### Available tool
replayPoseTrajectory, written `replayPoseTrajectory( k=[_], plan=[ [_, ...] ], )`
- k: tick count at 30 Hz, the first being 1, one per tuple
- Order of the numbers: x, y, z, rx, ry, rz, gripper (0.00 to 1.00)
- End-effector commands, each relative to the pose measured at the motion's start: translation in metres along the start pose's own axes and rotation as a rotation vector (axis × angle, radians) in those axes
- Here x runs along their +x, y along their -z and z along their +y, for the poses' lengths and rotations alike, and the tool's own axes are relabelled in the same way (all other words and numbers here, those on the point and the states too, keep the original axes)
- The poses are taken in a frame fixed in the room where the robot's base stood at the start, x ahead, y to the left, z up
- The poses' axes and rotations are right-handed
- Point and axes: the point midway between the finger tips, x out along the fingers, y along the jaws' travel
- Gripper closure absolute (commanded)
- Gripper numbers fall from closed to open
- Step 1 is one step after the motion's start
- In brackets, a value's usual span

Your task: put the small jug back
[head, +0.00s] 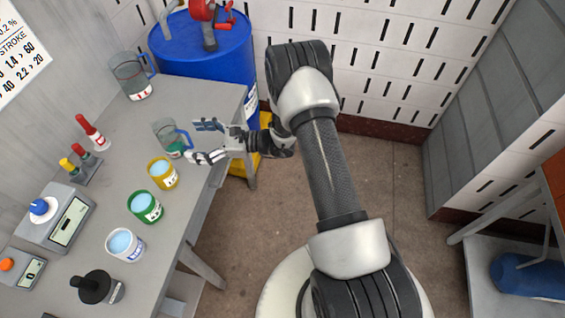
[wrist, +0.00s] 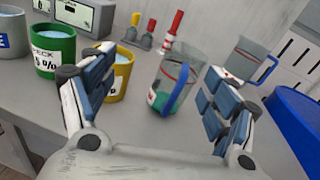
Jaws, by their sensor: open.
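The small jug (head: 168,136), clear with a blue handle and some green at its base, stands upright on the grey table (head: 120,178). In the wrist view the small jug (wrist: 174,80) stands ahead, between the two fingers, with its blue handle toward me. My gripper (head: 206,142) is open and empty at the table's right edge, just to the right of the jug. In the wrist view my gripper (wrist: 150,92) has its fingers wide apart and apart from the jug. A larger clear jug (head: 132,76) with a blue handle stands farther back.
Yellow (head: 163,173), green (head: 146,207) and white (head: 125,245) cups of blue liquid stand nearer on the table. Red and yellow bottles (head: 92,132), scales (head: 58,215) and a black-knobbed item (head: 97,287) are also there. A blue drum (head: 200,50) stands behind the table.

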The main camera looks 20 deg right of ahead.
Motion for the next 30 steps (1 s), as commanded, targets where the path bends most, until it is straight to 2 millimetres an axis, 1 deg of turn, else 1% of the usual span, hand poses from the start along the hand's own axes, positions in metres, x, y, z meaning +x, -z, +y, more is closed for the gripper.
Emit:
replayPoseTrajectory(
  k=[1, 2, 3, 5, 6, 8, 9, 11, 12, 14, 15, 17, 18, 20, 21, 23, 24, 26, 27, 30],
  plan=[
    [0.004, -0.034, 0.008, -0.067, -0.072, 0.008, 0.2],
    [0.004, -0.05, 0.016, -0.104, -0.119, 0.019, 0.2],
    [0.004, -0.071, 0.029, -0.156, -0.183, 0.034, 0.2],
    [0.001, -0.099, 0.048, -0.237, -0.276, 0.062, 0.2],
    [-0.003, -0.116, 0.061, -0.293, -0.335, 0.083, 0.2],
    [-0.011, -0.139, 0.081, -0.381, -0.422, 0.116, 0.2],
    [-0.018, -0.152, 0.095, -0.44, -0.478, 0.139, 0.2],
    [-0.031, -0.17, 0.114, -0.533, -0.559, 0.179, 0.2],
    [-0.041, -0.18, 0.127, -0.596, -0.611, 0.208, 0.2],
    [-0.057, -0.194, 0.144, -0.692, -0.685, 0.253, 0.2],
    [-0.068, -0.201, 0.156, -0.757, -0.734, 0.284, 0.2],
    [-0.087, -0.21, 0.171, -0.857, -0.801, 0.336, 0.2],
    [-0.1, -0.215, 0.18, -0.925, -0.844, 0.372, 0.2],
    [-0.121, -0.222, 0.192, -1.028, -0.906, 0.429, 0.2],
    [-0.135, -0.225, 0.198, -1.098, -0.944, 0.469, 0.2],
    [-0.156, -0.229, 0.206, -1.203, -0.998, 0.532, 0.2],
    [-0.171, -0.232, 0.21, -1.273, -1.032, 0.576, 0.2],
    [-0.192, -0.235, 0.215, -1.379, -1.08, 0.645, 0.2],
    [-0.206, -0.237, 0.216, -1.448, -1.108, 0.693, 0.2],
    [-0.238, -0.241, 0.217, -1.606, -1.167, 0.81, 0.2]
  ],
)
